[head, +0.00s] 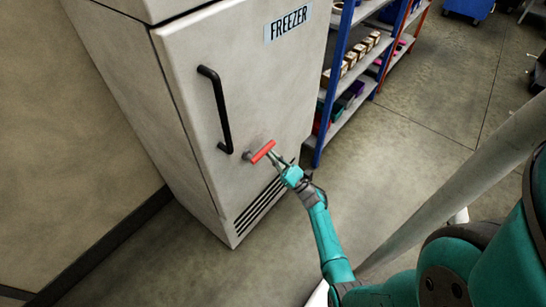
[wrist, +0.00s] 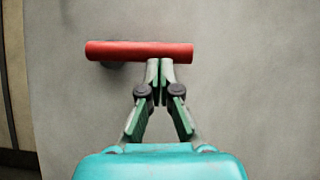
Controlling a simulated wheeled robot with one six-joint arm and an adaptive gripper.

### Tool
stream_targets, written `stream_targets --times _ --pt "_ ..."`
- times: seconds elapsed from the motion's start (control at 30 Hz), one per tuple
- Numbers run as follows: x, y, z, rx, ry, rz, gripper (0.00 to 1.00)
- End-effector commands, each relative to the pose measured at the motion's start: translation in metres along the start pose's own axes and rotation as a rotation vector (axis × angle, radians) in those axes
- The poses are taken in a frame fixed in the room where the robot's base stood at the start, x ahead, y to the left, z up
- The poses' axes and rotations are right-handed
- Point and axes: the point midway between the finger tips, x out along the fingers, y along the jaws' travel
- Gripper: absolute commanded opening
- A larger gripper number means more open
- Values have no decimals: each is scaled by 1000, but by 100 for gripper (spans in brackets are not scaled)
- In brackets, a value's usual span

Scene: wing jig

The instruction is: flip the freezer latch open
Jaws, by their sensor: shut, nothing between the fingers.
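The freezer (head: 255,85) is a tall pale cabinet with its door closed and a black vertical handle (head: 219,108). Its latch is a red bar (head: 263,152) on the door, below and right of the handle. In the wrist view the red latch (wrist: 125,51) lies almost level across the top. My gripper (head: 275,159) is at the latch. In the wrist view my gripper (wrist: 160,65) is shut with nothing between the fingers, its tips just below the bar's right half. I cannot tell whether they touch it. The latch's mount is mostly hidden behind the bar.
A blue shelf rack (head: 343,75) with boxes and bins stands right of the freezer. A pale slanted pole (head: 455,185) crosses the right side. The floor (head: 400,130) between the rack and the pole is clear. A brown wall (head: 65,140) is at the left.

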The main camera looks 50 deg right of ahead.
Motion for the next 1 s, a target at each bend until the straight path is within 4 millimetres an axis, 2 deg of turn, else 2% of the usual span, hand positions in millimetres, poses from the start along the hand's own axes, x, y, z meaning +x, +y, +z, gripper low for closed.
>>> stream_targets --times 0.57,0.9,1.0 --pt "7 -6 10 -131 -1 87 0" --pt "19 -9 28 -156 -2 104 0" --pt "23 -10 34 -241 -2 159 0"
